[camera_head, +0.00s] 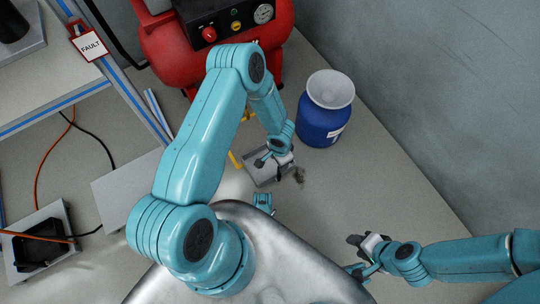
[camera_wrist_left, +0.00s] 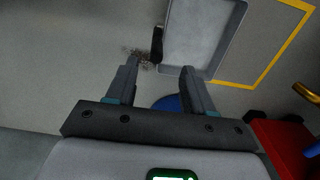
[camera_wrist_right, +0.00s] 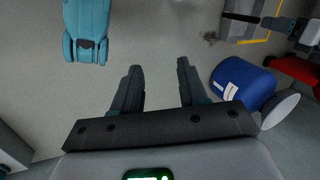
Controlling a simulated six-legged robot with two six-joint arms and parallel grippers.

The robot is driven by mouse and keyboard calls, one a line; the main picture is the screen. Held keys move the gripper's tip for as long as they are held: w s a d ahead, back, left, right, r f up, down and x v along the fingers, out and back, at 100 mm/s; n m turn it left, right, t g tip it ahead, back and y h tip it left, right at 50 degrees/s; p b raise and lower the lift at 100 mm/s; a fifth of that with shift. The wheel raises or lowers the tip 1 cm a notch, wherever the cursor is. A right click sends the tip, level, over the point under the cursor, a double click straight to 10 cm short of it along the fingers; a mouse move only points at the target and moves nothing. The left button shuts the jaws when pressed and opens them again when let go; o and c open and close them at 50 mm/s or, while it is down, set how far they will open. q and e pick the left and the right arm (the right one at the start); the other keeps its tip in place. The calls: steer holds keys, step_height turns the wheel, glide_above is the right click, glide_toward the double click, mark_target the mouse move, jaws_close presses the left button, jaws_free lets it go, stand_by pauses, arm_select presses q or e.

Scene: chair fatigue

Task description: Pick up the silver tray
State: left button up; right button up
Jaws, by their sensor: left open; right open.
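The silver tray (camera_head: 264,177) is a shallow grey pan on the floor. In the left wrist view the tray (camera_wrist_left: 203,38) has raised walls, an empty inside and a dark handle (camera_wrist_left: 157,44) on its left side. My left gripper (camera_head: 279,165) is open and over the tray in the head view, hiding part of it. In its own wrist view the open fingers (camera_wrist_left: 159,66) point toward the handle, with nothing between them. My right gripper (camera_head: 356,254) is open and empty, away from the tray. The tray also shows at the top of the right wrist view (camera_wrist_right: 243,20).
A small dark debris pile (camera_head: 300,175) lies beside the tray. A blue drum (camera_head: 324,121) stands to the right, a red compressor (camera_head: 212,40) behind. Yellow floor tape (camera_wrist_left: 268,77) runs by the tray. A workbench (camera_head: 45,80) is at left; floor toward the right is clear.

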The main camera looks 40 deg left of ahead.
arm_select(q)
step_height(320, 180, down, 5)
steer(key=shift+r+b, duration=0.15)
steer(key=shift+b, duration=0.45)
steer(key=f+b, duration=0.1)
steer(key=f, duration=0.2)
steer(key=f+b, duration=0.1)
steer(key=f, duration=0.1)
steer(key=shift+d+b, duration=0.3)
steer(key=shift+b, duration=0.05)
arm_select(e)
steer(key=shift+t, duration=0.3)
steer(key=f, duration=0.1)
steer(key=w+f, duration=0.1)
steer(key=f, duration=0.1)
steer(key=w+f, duration=0.1)
steer(key=shift+d+f, duration=0.15)
steer(key=shift+d, duration=0.2)
arm_select(q)
jaws_close()
arm_select(e)
steer(key=shift+s, duration=0.1)
